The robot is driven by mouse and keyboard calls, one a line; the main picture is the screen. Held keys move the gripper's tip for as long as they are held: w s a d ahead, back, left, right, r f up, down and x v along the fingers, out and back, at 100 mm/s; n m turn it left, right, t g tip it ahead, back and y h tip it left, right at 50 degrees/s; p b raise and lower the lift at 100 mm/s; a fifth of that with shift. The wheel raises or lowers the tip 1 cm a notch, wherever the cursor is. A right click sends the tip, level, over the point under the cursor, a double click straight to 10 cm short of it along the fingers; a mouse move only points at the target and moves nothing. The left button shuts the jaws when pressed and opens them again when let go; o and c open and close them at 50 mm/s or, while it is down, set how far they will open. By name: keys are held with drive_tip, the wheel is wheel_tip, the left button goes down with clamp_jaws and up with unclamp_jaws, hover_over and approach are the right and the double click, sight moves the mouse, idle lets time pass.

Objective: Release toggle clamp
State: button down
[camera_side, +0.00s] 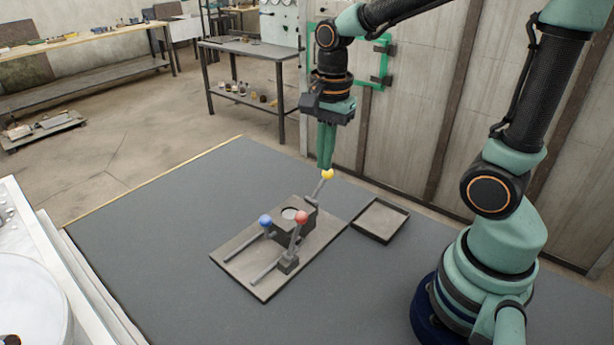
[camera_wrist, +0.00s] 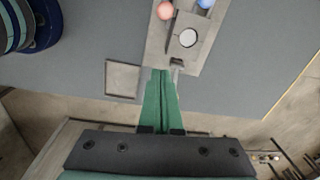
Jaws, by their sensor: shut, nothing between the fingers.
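A grey fixture plate (camera_side: 243,273) lies on the dark mat and carries a block with a round pale top (camera_side: 289,213). Three levers have coloured knobs: blue (camera_side: 265,221), red (camera_side: 302,217) and yellow (camera_side: 328,174). The red knob (camera_wrist: 165,10) and blue knob (camera_wrist: 206,3) also show at the top of the wrist view. My gripper (camera_side: 327,167) is shut and empty, pointing down, with its green fingertips at or just behind the yellow knob. I cannot tell whether they touch. In the wrist view, the fingers (camera_wrist: 160,72) end beside the yellow-knob lever, and its knob is not clearly visible.
A shallow empty square tray (camera_side: 379,238) lies to the right of the plate and also shows in the wrist view (camera_wrist: 123,95). The dark mat (camera_side: 180,208) is clear on the left. A white basin (camera_side: 30,300) stands at the lower left. A panelled wall is behind.

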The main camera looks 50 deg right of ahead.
sight(295, 236)
drive_tip(key=a+f, duration=0.4)
drive_tip(key=f, duration=0.4)
drive_tip(key=shift+a+f, duration=0.2)
drive_tip(key=shift+a, duration=0.05)
